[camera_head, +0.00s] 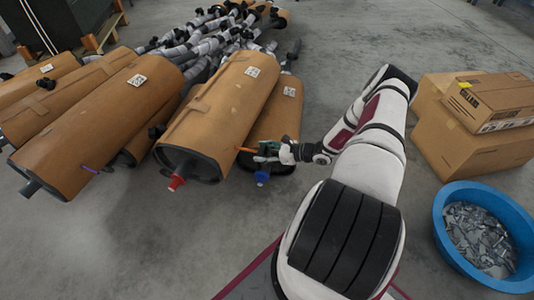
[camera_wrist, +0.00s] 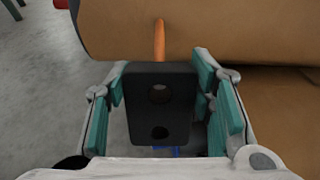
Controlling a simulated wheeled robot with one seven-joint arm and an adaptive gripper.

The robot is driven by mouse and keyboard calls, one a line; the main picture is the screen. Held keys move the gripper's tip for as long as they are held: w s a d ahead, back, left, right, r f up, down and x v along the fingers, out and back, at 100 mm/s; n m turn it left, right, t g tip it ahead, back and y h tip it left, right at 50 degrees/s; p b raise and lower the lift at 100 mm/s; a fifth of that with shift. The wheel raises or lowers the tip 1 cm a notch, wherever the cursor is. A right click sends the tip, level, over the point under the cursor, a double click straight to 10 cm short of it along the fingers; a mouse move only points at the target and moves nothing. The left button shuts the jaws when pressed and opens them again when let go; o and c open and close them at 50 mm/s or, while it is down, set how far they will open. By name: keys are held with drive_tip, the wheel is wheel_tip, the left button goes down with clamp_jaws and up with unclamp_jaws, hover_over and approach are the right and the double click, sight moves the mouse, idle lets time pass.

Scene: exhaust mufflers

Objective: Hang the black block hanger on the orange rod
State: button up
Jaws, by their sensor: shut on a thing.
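The black block hanger (camera_wrist: 160,105) is a flat dark block with two round holes. It stands between the green finger pads of my gripper (camera_wrist: 160,100), which is shut on it. The orange rod (camera_wrist: 159,42) sticks out from a brown muffler and its lower end disappears behind the block's top edge in the wrist view. I cannot tell whether the rod touches the block or enters a hole. In the head view, my gripper (camera_head: 270,149) is just right of the orange rod (camera_head: 246,150); the block is too small to make out there.
Brown mufflers (camera_head: 105,115) lie side by side on the left and middle. A red-capped pipe end (camera_head: 177,183) and a blue one (camera_head: 262,178) stick out near my gripper. Cardboard boxes (camera_head: 460,150) and a blue tub (camera_head: 445,222) stand at the right. Grey floor is open between.

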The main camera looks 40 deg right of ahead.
sight(245, 149)
drive_tip(key=shift+w+a, duration=0.15)
drive_tip(key=shift+w, duration=0.15)
drive_tip(key=shift+w+a, duration=0.3)
drive_tip(key=shift+w, duration=0.15)
clamp_jaws()
drive_tip(key=shift+w+a, duration=0.35)
drive_tip(key=shift+w, duration=0.35)
drive_tip(key=shift+w+a, duration=0.4)
drive_tip(key=shift+w, duration=0.25)
drive_tip(key=shift+w+a, duration=0.35)
drive_tip(key=shift+w, duration=0.35)
drive_tip(key=shift+w+a, duration=0.1)
drive_tip(key=shift+a+r, duration=0.1)
drive_tip(key=o, duration=1.2)
unclamp_jaws()
drive_tip(key=shift+d, duration=0.2)
